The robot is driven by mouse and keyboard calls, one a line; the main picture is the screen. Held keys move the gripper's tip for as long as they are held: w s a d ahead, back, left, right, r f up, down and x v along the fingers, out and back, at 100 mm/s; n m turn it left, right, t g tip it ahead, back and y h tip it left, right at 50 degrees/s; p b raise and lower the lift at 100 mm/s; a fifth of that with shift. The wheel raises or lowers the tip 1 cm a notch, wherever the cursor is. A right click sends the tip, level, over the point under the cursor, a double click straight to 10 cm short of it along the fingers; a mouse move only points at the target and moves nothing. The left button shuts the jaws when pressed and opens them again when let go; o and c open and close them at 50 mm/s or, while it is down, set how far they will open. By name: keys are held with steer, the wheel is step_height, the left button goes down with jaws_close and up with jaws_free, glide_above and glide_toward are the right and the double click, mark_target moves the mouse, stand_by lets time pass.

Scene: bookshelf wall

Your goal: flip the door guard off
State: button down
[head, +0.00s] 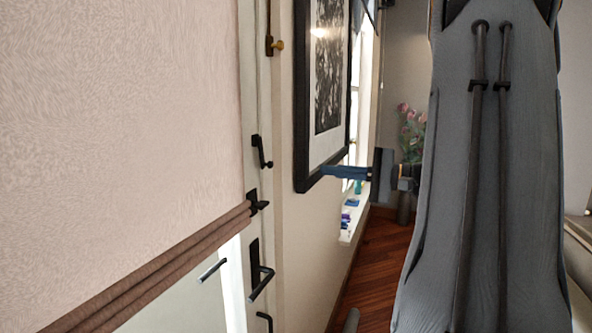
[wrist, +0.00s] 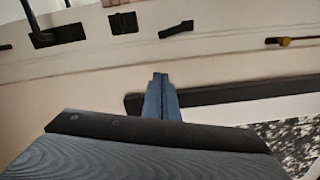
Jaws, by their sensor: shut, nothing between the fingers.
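A slim dark bar fitting with a brass-coloured knob (head: 270,44), which looks like the door guard, is high on the door edge in the head view. It also shows at the upper right of the wrist view (wrist: 283,41). Below it on the same edge is a small dark latch-like fitting (head: 261,152), seen at the top middle of the wrist view (wrist: 176,30); I cannot tell which is the guard. My gripper (head: 324,171) has its blue fingers together and empty, pointing left toward the door. In the wrist view its fingertips (wrist: 160,77) are apart from every fitting.
The door has a dark thumb-turn (head: 257,202) and a lever handle (head: 261,271) lower down. A pinkish blind (head: 130,120) covers much of it. A black-framed picture (head: 301,110) hangs close beside my gripper. Flowers (head: 411,130) stand behind; wooden floor (head: 378,270) lies below.

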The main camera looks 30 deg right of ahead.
steer(key=w+a+r+p, duration=0.1)
steer(key=w+a+p, duration=0.5)
steer(key=a, duration=0.3)
steer(key=shift+w+a, duration=0.15)
steer(key=shift+a, duration=0.15)
steer(key=shift+a, duration=0.1)
